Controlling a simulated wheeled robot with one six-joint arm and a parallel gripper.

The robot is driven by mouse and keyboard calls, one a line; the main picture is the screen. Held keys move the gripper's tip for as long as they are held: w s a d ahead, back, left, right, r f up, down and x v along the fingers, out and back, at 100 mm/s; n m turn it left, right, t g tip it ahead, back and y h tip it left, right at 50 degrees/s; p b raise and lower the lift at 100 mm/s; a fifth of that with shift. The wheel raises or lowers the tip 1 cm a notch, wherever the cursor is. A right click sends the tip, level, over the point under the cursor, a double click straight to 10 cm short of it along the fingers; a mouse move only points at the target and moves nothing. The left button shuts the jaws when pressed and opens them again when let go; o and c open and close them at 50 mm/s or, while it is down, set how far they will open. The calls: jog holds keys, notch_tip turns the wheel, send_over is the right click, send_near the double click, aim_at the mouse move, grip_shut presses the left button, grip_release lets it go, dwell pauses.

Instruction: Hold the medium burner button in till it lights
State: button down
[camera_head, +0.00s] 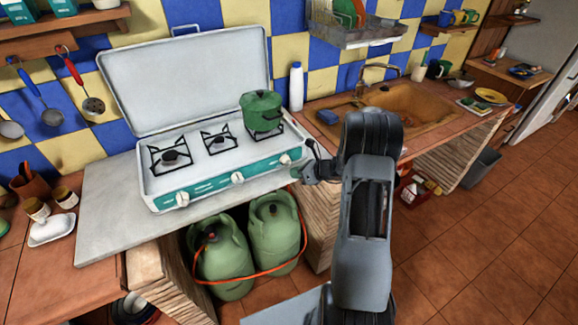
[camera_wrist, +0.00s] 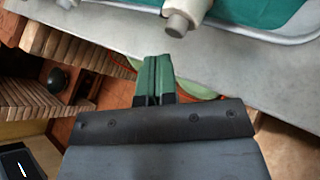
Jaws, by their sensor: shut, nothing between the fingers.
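A white camp stove (camera_head: 215,165) with a teal front panel stands on the counter, lid up. Its panel has a left knob (camera_head: 182,198), a middle knob (camera_head: 237,177) and a right knob (camera_head: 284,160). Two burners show bare, with no flame visible; a green pot (camera_head: 262,110) covers the right one. Which is the medium burner, I cannot tell for sure. My gripper (camera_head: 305,172) is shut and empty, just right of the right knob. In the wrist view, its green fingertips (camera_wrist: 157,60) are together, apart from a pale knob with a grey end (camera_wrist: 178,24).
Two green gas bottles (camera_head: 274,231) with an orange hose stand under the counter. A white bottle (camera_head: 296,87) stands behind the stove's right end. A sink (camera_head: 405,106) lies to the right. The tiled floor (camera_head: 480,220) at right is mostly clear.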

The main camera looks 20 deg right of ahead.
jog(key=shift+w, duration=0.15)
dwell(0.7)
jog(key=shift+w, duration=0.25)
jog(key=shift+w+a, duration=0.1)
jog(key=shift+w, duration=0.3)
dwell(0.7)
jog(key=shift+s, duration=0.15)
dwell(1.7)
jog(key=shift+s+b, duration=0.3)
jog(key=shift+s, duration=0.35)
jog(key=shift+s, duration=0.1)
jog(key=shift+s+d, duration=0.2)
jog(key=shift+s, duration=1)
jog(key=shift+s+d, duration=0.2)
jog(key=shift+s, duration=1)
